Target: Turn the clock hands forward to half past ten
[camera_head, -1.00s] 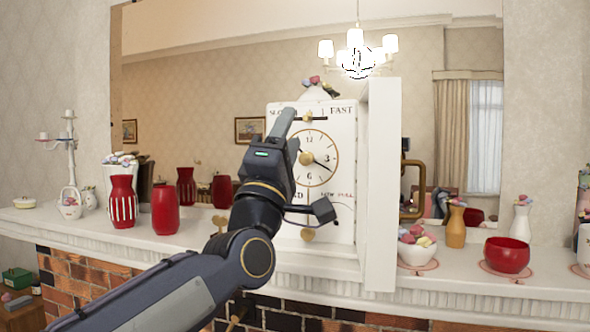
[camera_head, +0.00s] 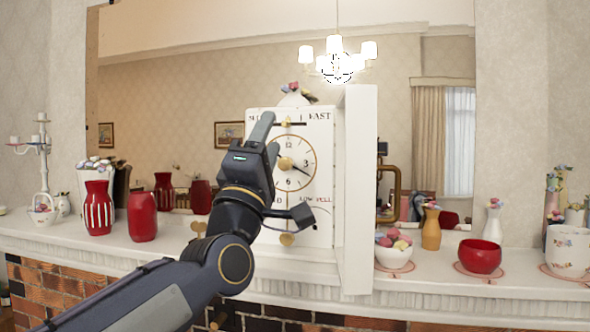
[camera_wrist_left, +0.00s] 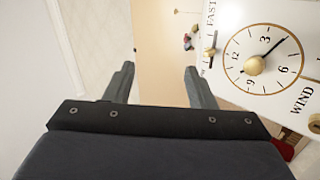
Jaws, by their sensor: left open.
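The white clock (camera_head: 318,225) stands on the mantel, with a round gold-rimmed dial (camera_head: 312,163) and a gold knob (camera_head: 285,163) at its centre. A black hand (camera_head: 303,171) points near the four; a second hand is not clear to me. My left gripper (camera_head: 268,135) is in front of the clock's left part, left of the knob, and hides part of the dial. In the left wrist view my left gripper (camera_wrist_left: 160,76) is open with nothing between its fingers. There the knob (camera_wrist_left: 255,65) and dial lie to the right of the fingers.
The clock's white door (camera_head: 358,190) stands open on its right. Other gold knobs, one (camera_head: 287,240) low on the clock, stick out. Red vases (camera_head: 142,217) stand left on the mantel; a flower bowl (camera_head: 394,256) and a red bowl (camera_head: 480,257) stand right. A mirror is behind.

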